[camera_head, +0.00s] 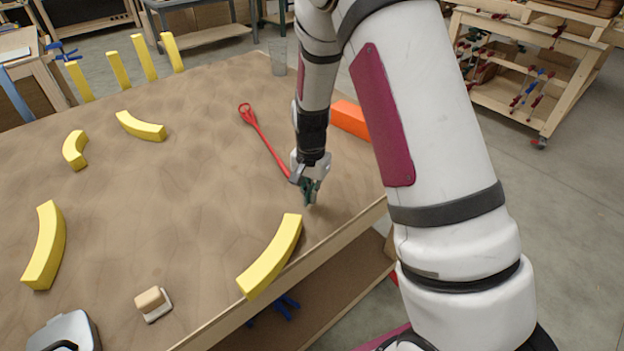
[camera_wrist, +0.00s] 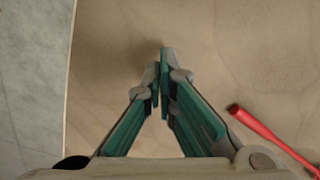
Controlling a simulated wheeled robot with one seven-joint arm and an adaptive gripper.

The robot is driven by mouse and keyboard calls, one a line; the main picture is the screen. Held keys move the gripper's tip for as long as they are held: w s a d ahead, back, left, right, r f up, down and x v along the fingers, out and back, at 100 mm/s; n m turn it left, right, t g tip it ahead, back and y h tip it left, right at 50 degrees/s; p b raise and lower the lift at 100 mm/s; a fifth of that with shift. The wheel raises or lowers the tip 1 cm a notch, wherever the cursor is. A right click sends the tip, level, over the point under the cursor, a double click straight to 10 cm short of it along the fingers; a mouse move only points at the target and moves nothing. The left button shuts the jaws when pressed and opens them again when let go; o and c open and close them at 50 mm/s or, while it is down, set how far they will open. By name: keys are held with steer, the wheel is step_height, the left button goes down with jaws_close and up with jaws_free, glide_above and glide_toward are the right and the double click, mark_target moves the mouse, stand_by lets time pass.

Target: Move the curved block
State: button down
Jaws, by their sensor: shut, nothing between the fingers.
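Several yellow curved blocks lie on the brown table (camera_head: 190,210). One curved block (camera_head: 272,258) lies near the front edge, just below and left of my gripper in the head view. Another curved block (camera_head: 45,245) is at the left, and two smaller ones, a block (camera_head: 75,149) and a block (camera_head: 141,126), lie farther back. My gripper (camera_head: 309,198) is shut and empty, apart from any block, pointing down above the table. In the wrist view my gripper's green-padded fingers (camera_wrist: 163,82) meet at the tips over bare tabletop, with no curved block in view.
A red long-handled tool (camera_head: 262,138) lies beside my gripper; its end shows in the wrist view (camera_wrist: 262,130). An orange block (camera_head: 350,119) is behind my arm. A sanding block (camera_head: 153,303) lies near the front. Several upright yellow pieces (camera_head: 144,58) stand at the back edge.

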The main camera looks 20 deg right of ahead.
steer(key=shift+s+a+r+p, duration=0.15)
steer(key=shift+s+a+p, duration=0.1)
steer(key=shift+s+a, duration=0.3)
steer(key=shift+s+a+r+p, duration=0.15)
steer(key=shift+s+a+p, duration=0.05)
steer(key=shift+s+a, duration=0.35)
steer(key=shift+s+a+f, duration=0.15)
steer(key=shift+s+a, duration=0.05)
steer(key=shift+a, duration=0.2)
steer(key=shift+s+a+p, duration=0.55)
steer(key=shift+s+a, duration=0.25)
steer(key=shift+a, duration=0.05)
steer(key=shift+w, duration=0.1)
steer(key=w+d+b, duration=0.1)
steer(key=w+d, duration=0.2)
steer(key=shift+d, duration=0.15)
step_height(320, 180, up, 10)
steer(key=b, duration=0.1)
steer(key=shift+s+a, duration=0.2)
steer(key=shift+s, duration=0.05)
